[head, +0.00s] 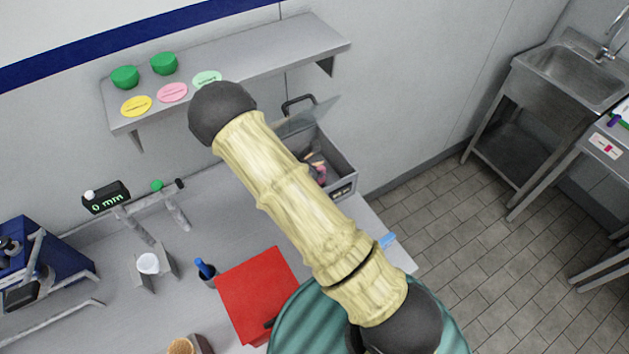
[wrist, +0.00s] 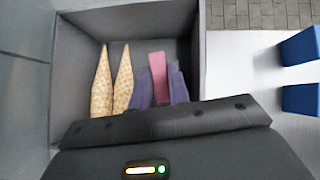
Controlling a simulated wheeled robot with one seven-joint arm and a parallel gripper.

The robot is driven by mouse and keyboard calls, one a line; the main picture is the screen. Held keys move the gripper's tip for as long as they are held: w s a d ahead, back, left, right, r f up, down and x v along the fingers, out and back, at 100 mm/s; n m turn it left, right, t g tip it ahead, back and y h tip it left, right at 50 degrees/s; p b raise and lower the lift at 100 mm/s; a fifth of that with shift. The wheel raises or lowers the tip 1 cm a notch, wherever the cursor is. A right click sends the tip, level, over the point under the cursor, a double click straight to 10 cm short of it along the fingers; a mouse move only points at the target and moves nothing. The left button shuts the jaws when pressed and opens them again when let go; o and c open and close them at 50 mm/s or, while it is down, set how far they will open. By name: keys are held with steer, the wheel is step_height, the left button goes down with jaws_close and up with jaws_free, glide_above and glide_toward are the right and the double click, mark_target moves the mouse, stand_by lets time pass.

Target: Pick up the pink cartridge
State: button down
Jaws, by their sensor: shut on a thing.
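The pink cartridge (wrist: 157,66) stands out between two purple fingers in the wrist view, inside a grey bin (wrist: 75,50). My gripper (wrist: 160,72) is shut on it, with a finger on each side. The lower part of the cartridge is hidden between the fingers. In the head view the same grey bin (head: 342,157) is at the back right of the counter, with small pink and dark shapes inside, partly covered by my arm. I cannot tell whether the cartridge touches the bin floor.
Two waffle cones (wrist: 112,82) lie left of my fingers in the bin. The bin walls stand close around. Blue blocks (wrist: 300,47) are on the pale counter to the right. A red panel (head: 258,293) and a shelf (head: 240,58) are near my arm.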

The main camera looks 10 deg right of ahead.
steer(key=shift+d+r+b, duration=0.1)
steer(key=shift+r+b, duration=0.25)
steer(key=shift+r, duration=1.9)
steer(key=shift+r, duration=0.1)
